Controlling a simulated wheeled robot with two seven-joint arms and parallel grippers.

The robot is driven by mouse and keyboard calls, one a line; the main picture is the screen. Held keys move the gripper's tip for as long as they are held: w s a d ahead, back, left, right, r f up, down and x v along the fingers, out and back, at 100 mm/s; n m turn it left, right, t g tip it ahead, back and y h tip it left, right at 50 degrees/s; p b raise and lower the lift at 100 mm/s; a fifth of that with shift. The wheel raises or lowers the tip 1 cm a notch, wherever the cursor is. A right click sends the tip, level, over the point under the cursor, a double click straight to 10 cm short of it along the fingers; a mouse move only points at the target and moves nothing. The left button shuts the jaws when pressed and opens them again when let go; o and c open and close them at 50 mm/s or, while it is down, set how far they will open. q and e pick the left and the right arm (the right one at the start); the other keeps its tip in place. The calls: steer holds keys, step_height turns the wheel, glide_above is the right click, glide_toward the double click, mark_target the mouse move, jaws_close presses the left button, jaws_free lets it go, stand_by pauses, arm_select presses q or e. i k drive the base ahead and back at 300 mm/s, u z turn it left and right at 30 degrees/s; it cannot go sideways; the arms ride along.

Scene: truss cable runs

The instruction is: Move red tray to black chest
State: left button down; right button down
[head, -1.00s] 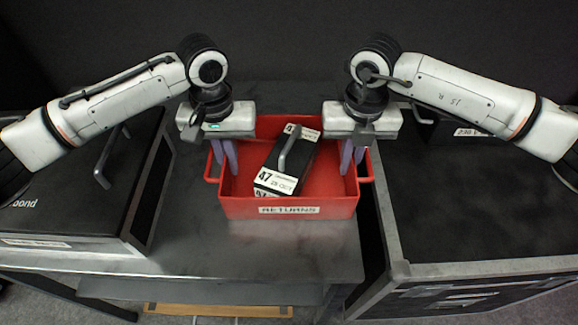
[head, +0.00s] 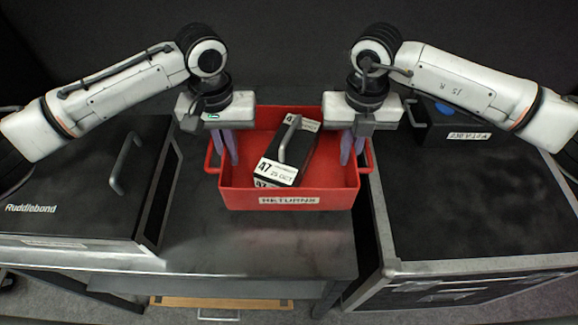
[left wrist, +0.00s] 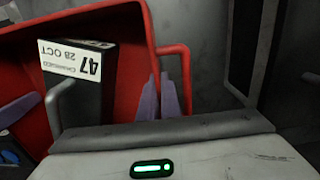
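The red tray (head: 235,199), labelled RETURNS, is in the middle of the head view above the grey table. A black box (head: 289,152) with a grey handle and a "47 28 OCT" label lies tilted in it. My left gripper (head: 231,160) is shut on the tray's left side wall. In the left wrist view its fingers (left wrist: 160,100) stand close on either side of the red wall (left wrist: 147,40). My right gripper (head: 351,158) is shut on the right side wall. A black-topped chest (head: 480,215) with metal edges stands at the right; its top is mostly bare.
A black case (head: 75,200) marked Ruddlebond, with a handle, stands at the left. A dark container (head: 445,125) with a label and something blue in it sits at the back of the right chest. The table's front part (head: 250,250) is clear.

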mark_target(484, 204)
steer(key=k, duration=0.5)
steer(key=z, duration=2.55)
steer(key=i, duration=1.75)
steer(key=u, duration=0.95)
